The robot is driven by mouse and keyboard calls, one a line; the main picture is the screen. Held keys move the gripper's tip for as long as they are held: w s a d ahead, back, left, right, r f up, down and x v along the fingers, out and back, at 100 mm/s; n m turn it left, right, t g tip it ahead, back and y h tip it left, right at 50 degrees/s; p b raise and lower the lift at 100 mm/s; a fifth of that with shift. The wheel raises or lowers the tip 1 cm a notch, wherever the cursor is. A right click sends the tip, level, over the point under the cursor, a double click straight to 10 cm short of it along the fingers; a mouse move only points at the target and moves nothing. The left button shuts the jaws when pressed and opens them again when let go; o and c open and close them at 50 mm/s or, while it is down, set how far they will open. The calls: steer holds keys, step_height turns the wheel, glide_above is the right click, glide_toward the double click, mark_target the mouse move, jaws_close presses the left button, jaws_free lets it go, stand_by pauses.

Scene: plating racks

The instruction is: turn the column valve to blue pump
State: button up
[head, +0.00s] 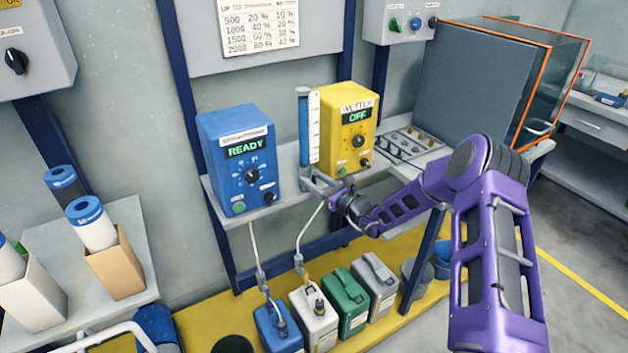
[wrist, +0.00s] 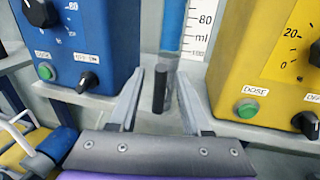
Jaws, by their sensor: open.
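The blue pump (head: 242,160) stands on the shelf at the left, its display reading READY. The yellow pump (head: 348,130) stands to the right, reading OFF. Between them is the column (head: 303,125), a clear tube with blue liquid and a white scale. In the wrist view the black column valve handle (wrist: 158,92) points up, at the column's foot. My gripper (wrist: 170,85) is open, with one finger on each side of the handle. In the head view my gripper (head: 335,192) hides most of the valve.
A tray of small parts (head: 400,145) lies on the shelf to the right. Several canisters (head: 345,297) stand on the yellow lower platform. Thin tubes (head: 308,230) hang below the shelf. The pumps' knobs and green buttons (wrist: 247,108) flank my gripper closely.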

jaws_close()
steer(key=shift+w+d+m, duration=0.1)
steer(key=shift+d+m, duration=0.05)
steer(key=shift+m, duration=0.15)
steer(key=m+t, duration=0.1)
steer(key=m, duration=0.3)
steer(key=d+f+m, duration=0.1)
steer(key=m, duration=0.3)
steer(key=w+m+t, duration=0.1)
steer(key=m, duration=0.3)
steer(key=shift+w+d+f+t+b, duration=0.1)
steer(key=shift+d+f+t+b, duration=0.05)
steer(key=shift+d+t+b, duration=0.2)
steer(key=shift+m, duration=0.3)
jaws_free()
steer(key=shift+d, duration=0.1)
